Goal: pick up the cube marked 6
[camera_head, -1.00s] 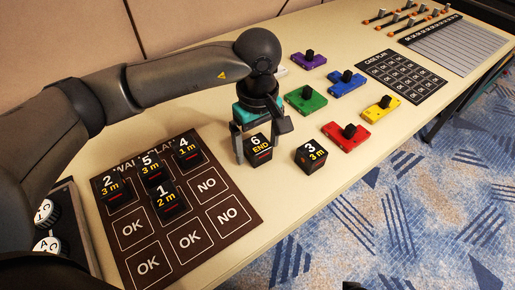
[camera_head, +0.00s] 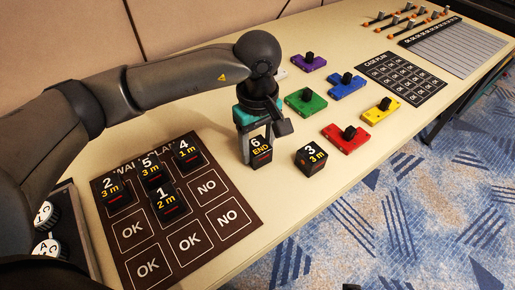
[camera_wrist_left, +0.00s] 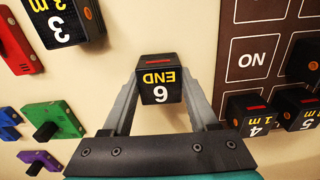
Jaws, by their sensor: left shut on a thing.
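The black cube marked 6 (camera_head: 260,153), with "END" on it, is on or just above the table, right of the dark wall plan board (camera_head: 185,248). My left gripper (camera_head: 255,142) is shut on this cube from above. In the left wrist view the cube marked 6 (camera_wrist_left: 160,86) sits between the two fingertips of my left gripper (camera_wrist_left: 158,82), which touch its sides. I cannot tell whether the cube is clear of the table. My right gripper is not in view.
A black cube marked 3 (camera_head: 312,157) stands close to the right. Cubes 1 (camera_head: 169,206), 2 (camera_head: 112,192), 4 (camera_head: 188,155) and 5 (camera_head: 152,169) stand on the board. Green (camera_head: 306,101) and red (camera_head: 346,138) knobbed blocks lie beyond. Bare table lies in front.

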